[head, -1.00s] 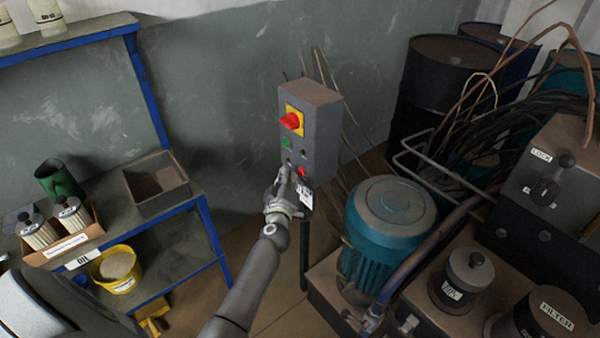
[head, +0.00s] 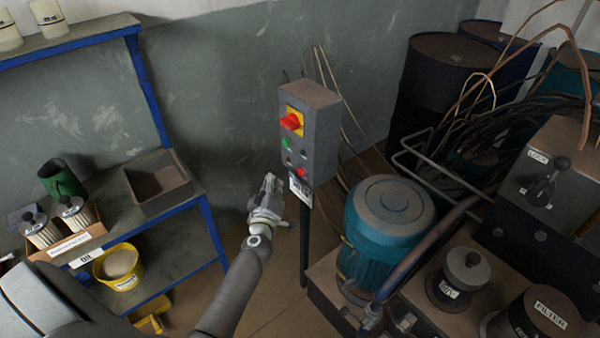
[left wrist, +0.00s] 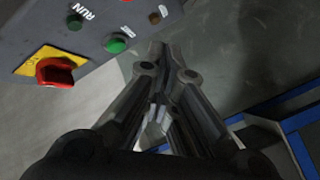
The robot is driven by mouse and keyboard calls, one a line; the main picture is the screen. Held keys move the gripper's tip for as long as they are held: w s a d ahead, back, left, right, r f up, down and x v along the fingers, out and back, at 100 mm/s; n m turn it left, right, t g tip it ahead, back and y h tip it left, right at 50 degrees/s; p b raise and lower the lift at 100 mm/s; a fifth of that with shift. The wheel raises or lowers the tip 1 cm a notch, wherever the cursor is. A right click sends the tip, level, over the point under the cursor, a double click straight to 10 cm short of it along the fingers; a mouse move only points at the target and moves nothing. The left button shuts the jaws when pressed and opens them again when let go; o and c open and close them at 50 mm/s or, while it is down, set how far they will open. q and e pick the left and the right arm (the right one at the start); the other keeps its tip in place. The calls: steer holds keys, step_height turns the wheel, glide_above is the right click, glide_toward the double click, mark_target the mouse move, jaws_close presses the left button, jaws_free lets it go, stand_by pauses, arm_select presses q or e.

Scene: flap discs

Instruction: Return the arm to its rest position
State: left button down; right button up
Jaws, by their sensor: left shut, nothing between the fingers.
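My left gripper (head: 270,185) is shut and empty, held in the air just left of the grey control box (head: 318,135). A gap shows between its fingertips and the box. The box carries a red rotary switch (head: 291,122) on a yellow plate, a green button (head: 287,143) and a red button (head: 302,172). In the left wrist view the shut fingers (left wrist: 160,60) point past the panel, with the red switch (left wrist: 55,71) and green button (left wrist: 116,44) at upper left. My right gripper is in neither view.
A blue-framed shelf with an open metal bin (head: 157,186), a yellow bucket (head: 118,267) and filters stands at left. A teal motor (head: 390,215) and a machine block stand right of the box post. Dark drums (head: 445,85) and loose cables fill the back right.

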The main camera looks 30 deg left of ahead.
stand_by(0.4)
arm_select(q)
steer(key=s+d+f+m+g+h, duration=0.25)
steer(key=s+d+f, duration=0.3)
steer(key=f, duration=0.45)
steer(key=s+d+f+m+g+h, duration=0.15)
steer(key=s+d+f+m, duration=0.35)
steer(key=f, duration=0.5)
steer(key=s+d+f+m+g+h, duration=0.25)
steer(key=s+f, duration=0.35)
steer(key=f, duration=0.5)
steer(key=s+f+m+g, duration=0.2)
steer(key=s+f, duration=0.3)
steer(key=s, duration=0.6)
steer(key=s+d+f+m+g, duration=0.1)
steer(key=s+f, duration=0.4)
steer(key=s, duration=0.7)
steer(key=s+d+f+m+g, duration=0.1)
steer(key=s+f+m+g, duration=0.2)
steer(key=s, duration=0.8)
step_height(320, 180, down, 2)
steer(key=shift+s+f+m+g, duration=0.2)
steer(key=shift+m+g, duration=0.2)
steer(key=shift+g, duration=0.75)
steer(key=shift+w, duration=0.15)
